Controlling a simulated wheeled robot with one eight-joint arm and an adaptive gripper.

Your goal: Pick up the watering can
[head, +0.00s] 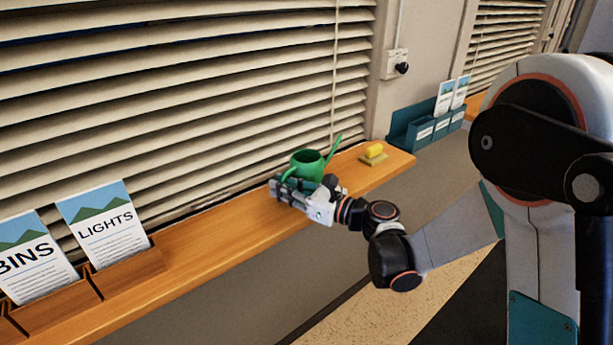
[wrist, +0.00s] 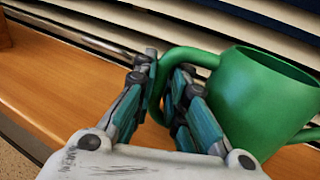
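The green watering can (head: 306,164) is at the window ledge, in front of the blinds, with its spout pointing up and right in the head view. In the wrist view its round body (wrist: 262,100) fills the right side, and its looped handle (wrist: 157,88) comes toward the left. My gripper (head: 296,190) is at the can's near side. In the wrist view the fingers of my gripper (wrist: 164,72) lie on either side of the handle, drawn in close on it. The can's base is hidden, so I cannot tell whether it touches the ledge.
The wooden ledge (head: 215,235) runs along the blinds (head: 180,90). A yellow sponge (head: 374,151) lies right of the can. A teal leaflet holder (head: 425,131) stands beyond the ledge's right end. Wooden leaflet boxes (head: 130,272) stand at the left. The ledge between boxes and can is clear.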

